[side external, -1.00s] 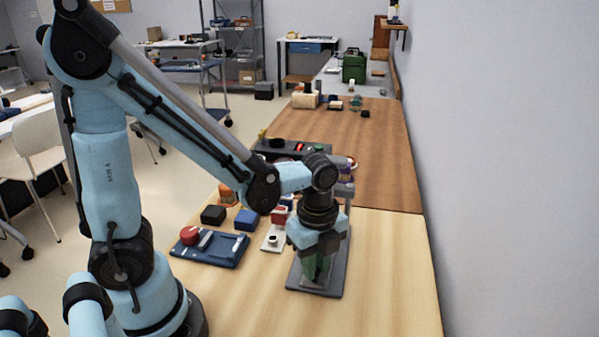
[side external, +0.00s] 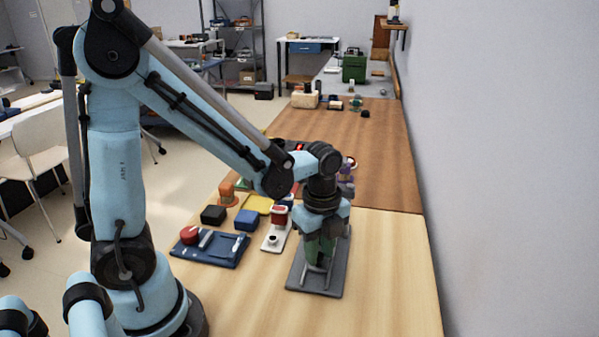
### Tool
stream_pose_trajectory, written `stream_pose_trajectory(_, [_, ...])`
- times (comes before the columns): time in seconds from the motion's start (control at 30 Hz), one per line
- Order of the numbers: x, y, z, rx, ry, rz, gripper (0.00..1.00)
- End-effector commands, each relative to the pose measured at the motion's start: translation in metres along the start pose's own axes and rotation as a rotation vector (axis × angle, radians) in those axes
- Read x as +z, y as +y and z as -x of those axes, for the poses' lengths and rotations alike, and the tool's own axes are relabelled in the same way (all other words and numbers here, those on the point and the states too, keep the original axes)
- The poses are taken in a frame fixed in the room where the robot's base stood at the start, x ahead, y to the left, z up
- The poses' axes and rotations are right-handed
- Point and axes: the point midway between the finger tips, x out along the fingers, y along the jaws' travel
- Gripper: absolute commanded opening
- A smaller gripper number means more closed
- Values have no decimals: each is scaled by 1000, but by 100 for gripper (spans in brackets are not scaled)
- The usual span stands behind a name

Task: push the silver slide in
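My gripper (side external: 318,264) points down over a grey plate (side external: 299,281) on the light wood table. Pale rails show on the plate around the fingertips. A green part (side external: 321,247) shows at the gripper, but I cannot tell what it belongs to. Whether the fingers are apart, or touch anything, is too small and covered to tell. A small silvery piece (side external: 206,239) lies on a blue base (side external: 222,259) beside a red knob (side external: 190,235), left of my gripper. I cannot tell whether this piece or a rail is the silver slide.
Left of the plate stand a white plate with a red block (side external: 279,215), a blue block (side external: 246,219), a black block (side external: 213,214) and an orange piece (side external: 227,191). A wall (side external: 500,180) runs along the right. The near light wood (side external: 370,310) is clear.

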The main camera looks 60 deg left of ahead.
Motion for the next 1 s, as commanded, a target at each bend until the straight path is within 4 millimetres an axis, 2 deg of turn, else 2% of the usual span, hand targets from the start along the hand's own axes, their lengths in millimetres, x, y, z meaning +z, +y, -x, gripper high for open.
stream_pose_trajectory(0.03, [0,0,0,0,0,0,37])
stream_pose_trajectory(0.1, [0,0,0,0,0,0,46])
stream_pose_trajectory(0.53, [0,0,6,0,-1,0,46])
stream_pose_trajectory(1.0, [0,0,67,1,0,0,46])
